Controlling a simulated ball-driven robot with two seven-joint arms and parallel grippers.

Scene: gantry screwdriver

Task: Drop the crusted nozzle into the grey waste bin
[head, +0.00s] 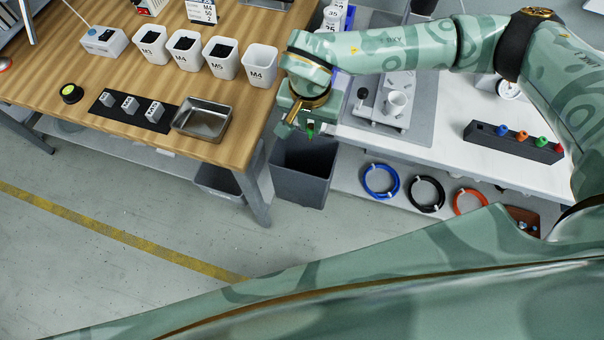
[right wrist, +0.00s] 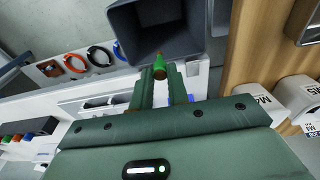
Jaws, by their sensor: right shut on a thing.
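The crusted nozzle (right wrist: 159,66) is a small green piece with a brownish-orange end. My right gripper (right wrist: 160,72) is shut on it at the fingertips. In the head view, a bit of the green nozzle (head: 310,129) shows below the right gripper (head: 302,124), partly hidden by it. The grey waste bin (head: 300,182) stands on the floor in the gap between the two tables. In the right wrist view the bin's open mouth (right wrist: 165,25) lies just beyond the fingertips. My left gripper is not in view.
The wooden table (head: 225,150) on the left holds white cups (head: 222,57), a metal tray (head: 202,120) and a black strip (head: 130,110). The white bench (head: 440,135) on the right holds a dark rack (head: 513,142) with coloured nozzles. Coloured coils (head: 426,194) lie below it.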

